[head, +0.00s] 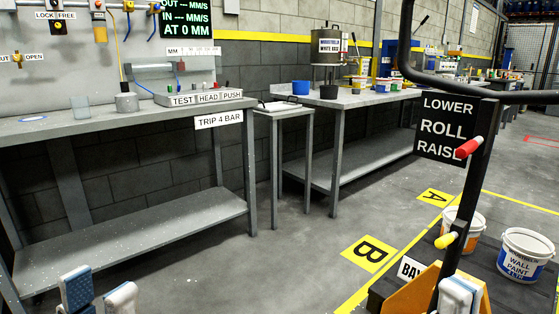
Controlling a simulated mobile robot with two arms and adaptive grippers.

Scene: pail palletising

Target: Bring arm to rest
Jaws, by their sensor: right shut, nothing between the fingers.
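My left gripper (99,288) shows at the bottom left edge of the head view. Its two pale, blue-padded fingertips stand apart with nothing between them, over the floor in front of the left bench. My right gripper (463,290) shows at the bottom right, shut and empty. It appears in front of the orange bracket (424,287) and the dark upright post of the lifting frame (468,200). I cannot tell how far it is from them. Both arms are mostly below the picture.
A white wall paint pail (525,257) and another pail (462,232) stand on a dark platform at the right. Yellow floor markings A (436,197) and B (368,253) lie beside it. A grey bench (130,208) stands at the left. The middle floor is clear.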

